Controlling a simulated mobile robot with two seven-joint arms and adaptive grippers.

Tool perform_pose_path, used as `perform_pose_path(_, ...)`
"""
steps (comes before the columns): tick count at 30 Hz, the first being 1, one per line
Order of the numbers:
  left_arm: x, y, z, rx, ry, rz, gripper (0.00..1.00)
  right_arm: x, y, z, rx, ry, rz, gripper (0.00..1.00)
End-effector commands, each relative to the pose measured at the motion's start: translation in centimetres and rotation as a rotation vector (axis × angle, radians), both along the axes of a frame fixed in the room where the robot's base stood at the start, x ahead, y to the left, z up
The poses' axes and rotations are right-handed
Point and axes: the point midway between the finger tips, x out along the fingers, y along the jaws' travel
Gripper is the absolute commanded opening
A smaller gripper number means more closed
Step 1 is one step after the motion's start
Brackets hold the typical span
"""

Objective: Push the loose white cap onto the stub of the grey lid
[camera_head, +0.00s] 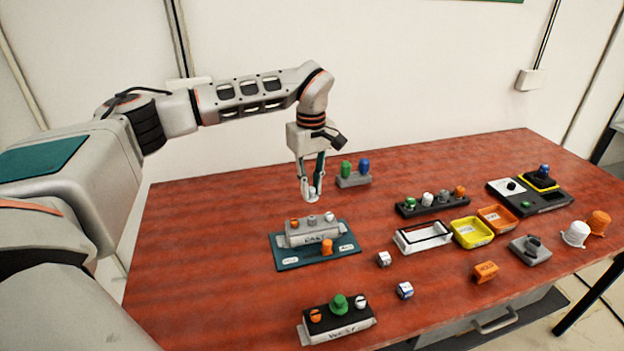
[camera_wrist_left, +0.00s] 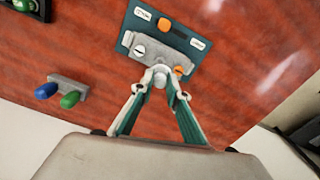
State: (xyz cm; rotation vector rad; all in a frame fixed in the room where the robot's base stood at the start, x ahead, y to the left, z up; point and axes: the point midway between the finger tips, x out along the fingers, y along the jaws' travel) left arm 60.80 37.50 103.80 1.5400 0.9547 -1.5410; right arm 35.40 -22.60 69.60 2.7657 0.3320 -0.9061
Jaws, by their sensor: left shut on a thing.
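My left gripper (camera_head: 311,196) is shut on the loose white cap (camera_wrist_left: 160,76), holding it over the middle of the grey lid (camera_head: 300,239). The cap is small and pale between the fingertips. The lid is a grey block with a label on its front, an orange knob (camera_head: 295,223) at its left and a white one (camera_head: 328,217) at its right. It lies on a teal board (camera_head: 288,263) and also shows in the left wrist view (camera_wrist_left: 122,42). The fingers and cap hide the stub, so I cannot tell whether the cap touches it. My right gripper is out of view.
A dark-topped WEST block (camera_head: 338,320) stands at the front. A grey holder with green and blue knobs (camera_head: 353,180) stands behind. Trays (camera_head: 472,232), small labelled blocks (camera_head: 384,259) and a dark panel (camera_head: 530,199) occupy the right. The table's left side is clear.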

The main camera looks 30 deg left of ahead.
Motion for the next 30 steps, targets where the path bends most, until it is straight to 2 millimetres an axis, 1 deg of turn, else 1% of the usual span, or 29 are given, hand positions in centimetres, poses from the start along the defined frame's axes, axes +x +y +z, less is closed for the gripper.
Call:
perform_pose_path(9, -0.1, -0.1, -2.8, 0.000, 0.001, -0.004, 0.04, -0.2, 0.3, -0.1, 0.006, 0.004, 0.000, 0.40)
perform_pose_path(18, 0.0, -0.1, -5.1, 0.000, 0.000, -0.006, 0.04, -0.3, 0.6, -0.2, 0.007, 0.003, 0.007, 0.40)
perform_pose_path(24, 0.0, -0.1, -5.8, 0.000, -0.001, -0.006, 0.04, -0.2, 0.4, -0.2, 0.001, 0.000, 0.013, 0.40)
perform_pose_path(30, 0.0, -0.1, -5.9, 0.000, -0.001, -0.006, 0.04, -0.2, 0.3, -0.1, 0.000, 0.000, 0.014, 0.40)
